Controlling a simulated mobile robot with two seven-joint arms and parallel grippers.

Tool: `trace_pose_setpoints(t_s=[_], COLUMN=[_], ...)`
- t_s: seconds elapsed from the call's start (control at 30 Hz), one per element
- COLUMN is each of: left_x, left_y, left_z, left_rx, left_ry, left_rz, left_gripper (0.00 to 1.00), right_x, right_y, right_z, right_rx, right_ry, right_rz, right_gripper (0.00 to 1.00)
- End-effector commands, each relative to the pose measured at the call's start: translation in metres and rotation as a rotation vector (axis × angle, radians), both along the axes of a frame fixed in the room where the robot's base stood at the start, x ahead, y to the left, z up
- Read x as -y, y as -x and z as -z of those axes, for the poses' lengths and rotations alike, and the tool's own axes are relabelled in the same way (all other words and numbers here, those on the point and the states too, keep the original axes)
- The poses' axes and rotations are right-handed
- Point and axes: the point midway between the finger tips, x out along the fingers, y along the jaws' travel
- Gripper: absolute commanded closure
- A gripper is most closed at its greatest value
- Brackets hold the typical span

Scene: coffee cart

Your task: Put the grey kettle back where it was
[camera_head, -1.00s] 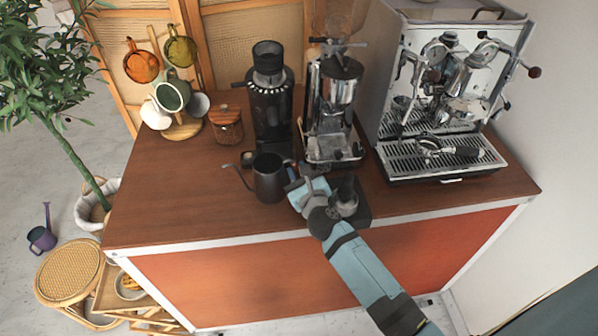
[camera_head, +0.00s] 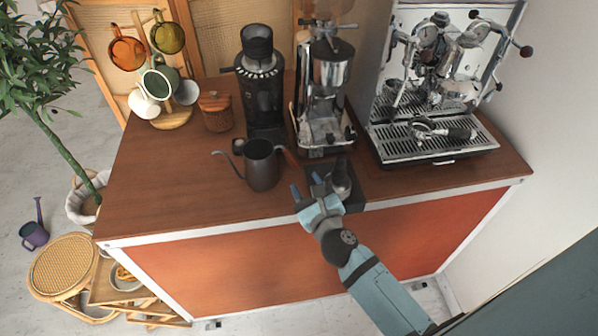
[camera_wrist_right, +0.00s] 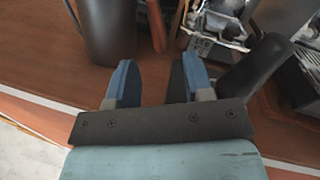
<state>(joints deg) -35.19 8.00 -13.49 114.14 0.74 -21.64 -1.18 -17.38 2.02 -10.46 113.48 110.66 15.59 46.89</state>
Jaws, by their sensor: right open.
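The grey kettle (camera_head: 262,168) stands upright on the brown cart top, in front of the black grinder, with its thin spout to the left. Its wooden handle (camera_head: 291,157) is on the right side. My right gripper (camera_head: 307,188) is open and empty, to the right of and nearer than the kettle, apart from it. In the right wrist view the kettle (camera_wrist_right: 106,30) is at the upper left, beyond my open fingers (camera_wrist_right: 157,82). My left gripper is not in view.
A black grinder (camera_head: 262,95), a chrome-and-black machine (camera_head: 326,90) and an espresso machine (camera_head: 432,85) stand behind. A tamper (camera_head: 341,180) on a dark mat is close to my right gripper. A wooden-lidded jar (camera_head: 215,112) and mug tree (camera_head: 172,117) are at left. The front-left cart top is clear.

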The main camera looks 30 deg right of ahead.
Motion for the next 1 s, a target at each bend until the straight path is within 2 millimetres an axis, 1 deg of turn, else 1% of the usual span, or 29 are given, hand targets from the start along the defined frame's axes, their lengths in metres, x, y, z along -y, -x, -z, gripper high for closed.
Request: trace_pose_setpoints(t_s=[0.03, 0.17, 0.27, 0.37, 0.47, 0.5, 0.57, 0.6, 0.67, 0.7, 0.8, 0.9, 1.0], left_x=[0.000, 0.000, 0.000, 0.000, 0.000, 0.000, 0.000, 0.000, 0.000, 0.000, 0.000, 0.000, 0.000], left_y=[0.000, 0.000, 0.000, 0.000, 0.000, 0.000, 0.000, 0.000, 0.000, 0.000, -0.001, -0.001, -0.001], left_z=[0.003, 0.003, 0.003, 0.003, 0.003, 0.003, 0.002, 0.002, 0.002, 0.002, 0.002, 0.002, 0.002], left_rx=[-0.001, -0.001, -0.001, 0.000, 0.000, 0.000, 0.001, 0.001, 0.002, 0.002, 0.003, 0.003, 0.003], left_ry=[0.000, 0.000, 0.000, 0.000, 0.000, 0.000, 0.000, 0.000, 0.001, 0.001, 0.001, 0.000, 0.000], left_rz=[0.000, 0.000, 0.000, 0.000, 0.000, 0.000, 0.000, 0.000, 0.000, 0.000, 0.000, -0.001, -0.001], left_gripper=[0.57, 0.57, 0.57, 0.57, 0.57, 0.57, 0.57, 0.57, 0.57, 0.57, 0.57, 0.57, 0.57], right_x=[-0.001, -0.001, -0.005, -0.014, -0.030, -0.037, -0.046, -0.051, -0.056, -0.059, -0.058, -0.052, -0.046], right_y=[0.007, 0.016, 0.023, 0.035, 0.053, 0.061, 0.074, 0.083, 0.097, 0.108, 0.131, 0.150, 0.163], right_z=[0.002, 0.001, 0.002, 0.008, 0.022, 0.030, 0.044, 0.055, 0.073, 0.086, 0.116, 0.139, 0.153], right_rx=[-0.001, 0.001, 0.008, 0.025, 0.043, 0.050, 0.061, 0.068, 0.079, 0.087, 0.106, 0.124, 0.139], right_ry=[0.000, 0.017, 0.141, 0.419, 0.811, 0.979, 1.228, 1.394, 1.639, 1.797, 2.157, 2.437, 2.622], right_rz=[0.000, -0.003, -0.026, -0.082, -0.176, -0.222, -0.293, -0.345, -0.428, -0.486, -0.629, -0.754, -0.843], right_gripper=[0.53, 0.53, 0.53, 0.53, 0.53, 0.53, 0.53, 0.53, 0.53, 0.53, 0.53, 0.53, 0.53])
